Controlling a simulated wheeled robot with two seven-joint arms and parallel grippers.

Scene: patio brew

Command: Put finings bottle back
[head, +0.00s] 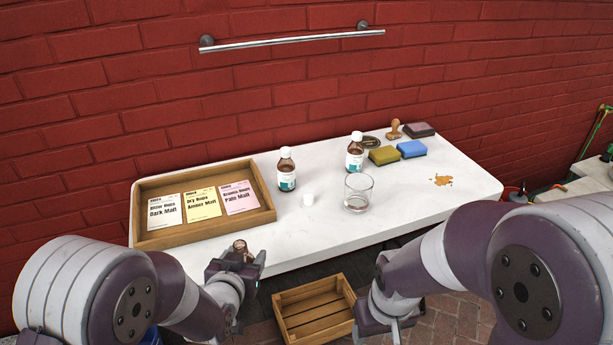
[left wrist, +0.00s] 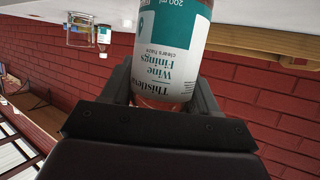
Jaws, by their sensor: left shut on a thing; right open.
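The finings bottle (left wrist: 172,55), with a white and teal label reading "Wine Finings", is held between the fingers of my left gripper (left wrist: 170,95). In the head view my left gripper (head: 240,262) is in front of the table's front edge, and only the brown top of the bottle (head: 240,245) shows. A small white cap (head: 308,200) lies on the white table (head: 420,195). My right gripper (head: 383,318) is low at the bottom of the head view, open, its fingers mostly hidden.
Two capped brown bottles (head: 287,170) (head: 355,153) stand on the table, with a glass (head: 358,194) between them and the front edge. A wooden tray (head: 205,232) holds malt packets at left. Sponges (head: 384,155) and a brown spill (head: 442,180) are at right. A wooden crate (head: 312,307) sits below.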

